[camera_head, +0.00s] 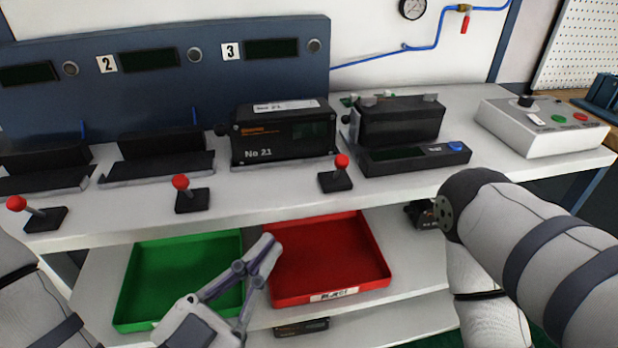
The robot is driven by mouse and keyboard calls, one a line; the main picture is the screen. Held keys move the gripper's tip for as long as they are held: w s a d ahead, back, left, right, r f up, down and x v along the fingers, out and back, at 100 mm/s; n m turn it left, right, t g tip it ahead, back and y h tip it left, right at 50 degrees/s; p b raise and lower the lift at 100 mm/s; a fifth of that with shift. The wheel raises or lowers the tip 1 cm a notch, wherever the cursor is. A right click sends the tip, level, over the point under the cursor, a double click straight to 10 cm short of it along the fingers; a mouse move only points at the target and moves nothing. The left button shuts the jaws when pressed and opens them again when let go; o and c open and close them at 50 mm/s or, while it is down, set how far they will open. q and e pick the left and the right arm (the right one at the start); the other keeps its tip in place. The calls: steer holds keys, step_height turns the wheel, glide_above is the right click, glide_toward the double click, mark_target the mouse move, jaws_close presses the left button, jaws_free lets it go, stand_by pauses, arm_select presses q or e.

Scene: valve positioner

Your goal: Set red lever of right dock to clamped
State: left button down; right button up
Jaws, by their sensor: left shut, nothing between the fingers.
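The right dock, below the number 3 sign (230,51), holds a black positioner box (270,140) marked No 21. Its lever, a red ball knob (341,160) on a short stalk, stands on a small black base (335,181) at the dock's front right. The knob sits slightly right of the base. My left gripper (266,254) is shut and empty, in front of the bench edge, over the green and red trays, below and left of this lever and apart from it. My right arm shows at the right; its gripper is out of view.
Two more red levers (180,181) (16,203) stand by the empty docks at left. A green tray (130,295) and a red tray (325,250) lie on the lower shelf. A black device (400,122) and a white button box (540,127) stand right of the dock.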

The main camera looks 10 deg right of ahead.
mark_target(335, 163)
arm_select(q)
steer(key=x, duration=1.4)
